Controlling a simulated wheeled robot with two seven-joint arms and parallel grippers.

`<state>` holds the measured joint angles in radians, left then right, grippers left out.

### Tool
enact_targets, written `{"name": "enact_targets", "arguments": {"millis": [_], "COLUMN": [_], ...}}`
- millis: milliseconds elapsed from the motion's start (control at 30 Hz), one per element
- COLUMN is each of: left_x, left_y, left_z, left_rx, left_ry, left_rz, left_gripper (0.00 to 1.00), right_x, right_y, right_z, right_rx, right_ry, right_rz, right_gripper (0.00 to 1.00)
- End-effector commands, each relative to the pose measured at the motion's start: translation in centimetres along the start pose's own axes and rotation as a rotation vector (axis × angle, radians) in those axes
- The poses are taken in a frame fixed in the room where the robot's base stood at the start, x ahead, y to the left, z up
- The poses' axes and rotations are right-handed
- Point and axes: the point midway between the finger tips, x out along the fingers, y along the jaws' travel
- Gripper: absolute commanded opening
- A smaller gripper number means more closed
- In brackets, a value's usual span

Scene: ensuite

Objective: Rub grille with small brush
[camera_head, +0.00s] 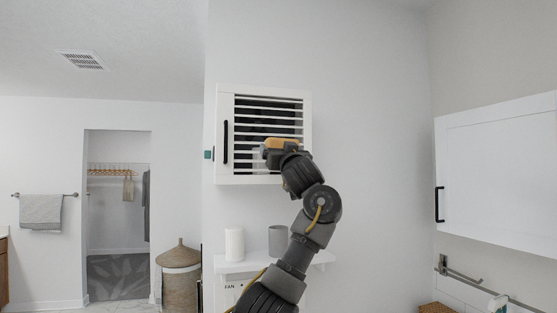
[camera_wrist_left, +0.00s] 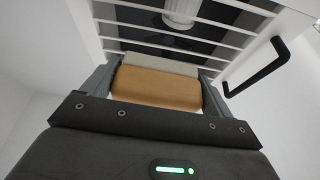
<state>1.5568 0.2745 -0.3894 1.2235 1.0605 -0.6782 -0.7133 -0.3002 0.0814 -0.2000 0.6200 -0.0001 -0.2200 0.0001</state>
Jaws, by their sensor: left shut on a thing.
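The grille (camera_head: 245,108) is a white wall-mounted frame with several horizontal slats over a dark inside. Its slats (camera_wrist_left: 225,39) also show in the left wrist view. My left gripper (camera_head: 270,150) is raised in front of the lower slats. It is shut on the small brush (camera_head: 280,143), which has a tan wooden back. In the left wrist view the brush (camera_wrist_left: 157,88) sits between the two fingers, its pale bristle side facing the slats. I cannot tell whether the bristles touch them. My right gripper is not in view.
A black handle (camera_head: 225,142) stands on the left of the grille's front. Below, a white shelf (camera_head: 232,266) holds a white roll (camera_head: 234,244) and a grey cup (camera_head: 278,241). A white cabinet (camera_head: 500,170) hangs at right. The wall right of the grille is bare.

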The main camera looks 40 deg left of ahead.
Motion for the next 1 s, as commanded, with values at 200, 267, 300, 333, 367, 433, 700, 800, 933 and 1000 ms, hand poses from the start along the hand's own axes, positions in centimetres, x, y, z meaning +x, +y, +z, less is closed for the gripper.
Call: {"name": "enact_targets", "arguments": {"millis": [200,267,300,333,367,433,700,800,933,1000], "left_x": [-0.8,-0.7,-0.7,-0.7,-0.7,-0.8,-2.8,-3.3,-3.5,-3.5], "left_y": [0.0,0.0,0.0,0.0,0.0,0.0,0.1,0.0,0.0,0.0], "left_z": [-0.3,-0.3,-0.3,-0.3,-0.3,-0.3,-0.9,-1.2,-1.4,-1.5], "left_rx": [0.001,0.001,0.001,0.001,0.001,0.001,-0.002,-0.002,0.001,0.001], "left_ry": [-0.001,-0.001,-0.001,-0.001,-0.001,0.000,0.002,0.001,0.000,0.000], "left_rz": [0.001,0.001,0.001,0.001,0.001,0.001,0.002,0.001,0.001,0.001], "left_gripper": [0.68,0.68,0.68,0.68,0.68,0.68,0.68,0.68,0.68,0.68], "right_x": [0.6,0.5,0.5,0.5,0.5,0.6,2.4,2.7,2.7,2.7], "right_y": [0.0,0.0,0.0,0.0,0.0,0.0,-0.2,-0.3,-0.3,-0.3], "right_z": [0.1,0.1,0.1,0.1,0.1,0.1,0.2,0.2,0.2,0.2], "right_rx": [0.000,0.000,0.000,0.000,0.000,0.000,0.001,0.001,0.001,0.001], "right_ry": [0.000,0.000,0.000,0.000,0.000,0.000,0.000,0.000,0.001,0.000], "right_rz": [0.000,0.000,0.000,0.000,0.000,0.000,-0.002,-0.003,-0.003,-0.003], "right_gripper": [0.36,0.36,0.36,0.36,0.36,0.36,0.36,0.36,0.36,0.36]}}
